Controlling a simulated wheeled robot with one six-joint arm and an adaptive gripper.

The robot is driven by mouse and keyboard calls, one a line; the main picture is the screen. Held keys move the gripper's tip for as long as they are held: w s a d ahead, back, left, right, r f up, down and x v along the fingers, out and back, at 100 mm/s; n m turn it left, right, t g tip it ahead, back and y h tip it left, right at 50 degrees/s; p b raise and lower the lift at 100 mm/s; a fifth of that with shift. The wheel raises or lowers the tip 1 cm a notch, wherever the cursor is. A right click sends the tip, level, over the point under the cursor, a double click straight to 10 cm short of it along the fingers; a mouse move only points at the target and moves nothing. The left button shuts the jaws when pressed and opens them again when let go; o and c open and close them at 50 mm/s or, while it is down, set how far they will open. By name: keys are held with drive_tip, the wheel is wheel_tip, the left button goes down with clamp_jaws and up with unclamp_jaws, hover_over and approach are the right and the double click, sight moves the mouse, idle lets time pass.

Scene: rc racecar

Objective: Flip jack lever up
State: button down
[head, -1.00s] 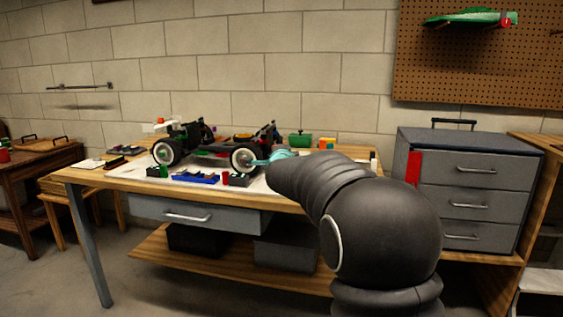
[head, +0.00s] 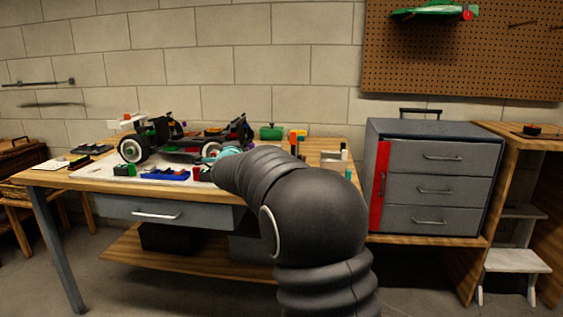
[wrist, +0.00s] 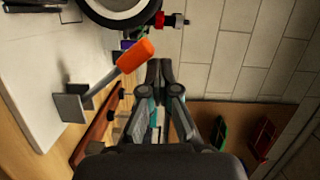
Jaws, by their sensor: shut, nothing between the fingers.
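A lever with an orange tip (wrist: 135,56) and a pale grey shaft (wrist: 103,82) shows in the wrist view. It slants up and right from a small grey bracket (wrist: 72,103) on the white surface; I take it for the jack lever. My gripper (wrist: 160,66) is shut and empty, just right of the orange tip in the picture. I cannot tell whether they touch. In the head view the racecar (head: 180,142) sits on the workbench, and my arm hides most of my gripper and the lever.
The workbench (head: 75,180) holds a blue tray (head: 164,174) and a green container (head: 271,132). A grey drawer cabinet (head: 436,180) stands to its right. In the wrist view a black tyre (wrist: 120,12) is close above the lever.

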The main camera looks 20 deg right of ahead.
drive_tip(key=shift+a+f, duration=0.3)
drive_tip(key=shift+r, duration=0.1)
drive_tip(key=s+r, duration=0.4)
drive_tip(key=s, duration=0.7)
drive_tip(key=shift+r+b, duration=0.25)
drive_tip(key=shift+b, duration=0.05)
drive_tip(key=shift+w, duration=0.1)
